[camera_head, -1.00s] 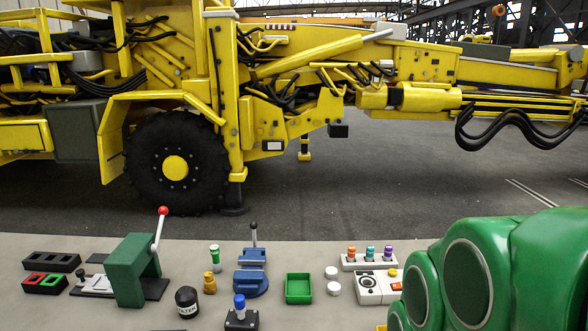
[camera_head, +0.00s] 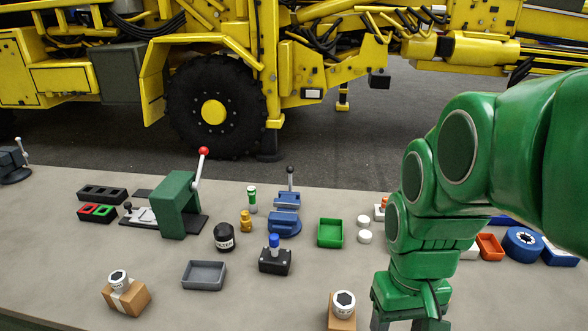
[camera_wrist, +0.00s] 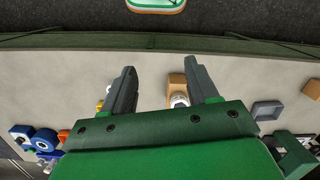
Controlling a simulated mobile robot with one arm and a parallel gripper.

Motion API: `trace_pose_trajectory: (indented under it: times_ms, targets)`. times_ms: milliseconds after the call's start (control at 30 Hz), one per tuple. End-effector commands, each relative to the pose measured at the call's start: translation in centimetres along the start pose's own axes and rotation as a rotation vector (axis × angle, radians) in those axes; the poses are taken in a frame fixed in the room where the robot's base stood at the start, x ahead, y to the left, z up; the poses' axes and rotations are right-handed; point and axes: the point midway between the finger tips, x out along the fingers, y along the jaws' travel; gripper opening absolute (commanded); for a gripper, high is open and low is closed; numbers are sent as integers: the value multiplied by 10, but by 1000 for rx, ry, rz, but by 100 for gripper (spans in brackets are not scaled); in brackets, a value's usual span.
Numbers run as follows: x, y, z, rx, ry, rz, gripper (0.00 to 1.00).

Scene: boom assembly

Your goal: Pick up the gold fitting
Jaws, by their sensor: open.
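The gold fitting (camera_head: 245,220) is a small stepped brass-coloured piece standing upright on the bench in the head view. My gripper (camera_head: 408,320) points down at the lower right of the head view, well right of the fitting and nearer the front edge. In the wrist view my gripper (camera_wrist: 160,80) has its fingers wide apart with nothing held. I cannot make out the fitting in the wrist view.
A blue-button box (camera_head: 275,261), a grey tray (camera_head: 204,276) and a green tray (camera_head: 330,233) lie around the fitting. A cardboard box with a white cap (camera_head: 342,310) is close left of my gripper. A green lever press (camera_head: 178,205) rises at left.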

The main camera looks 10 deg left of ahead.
Motion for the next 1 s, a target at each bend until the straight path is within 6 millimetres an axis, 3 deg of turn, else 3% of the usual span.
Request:
trace_pose_trajectory:
  times_ms: [300, 567, 833, 1000]
  targets:
    - [-17, -27, -52, -162, 15, 6, 59]
    - [-25, 2, -125, -328, 129, 163, 59]
    - [-34, 37, -234, -655, 245, 459, 59]
    - [-41, 47, -308, -935, 278, 691, 59]
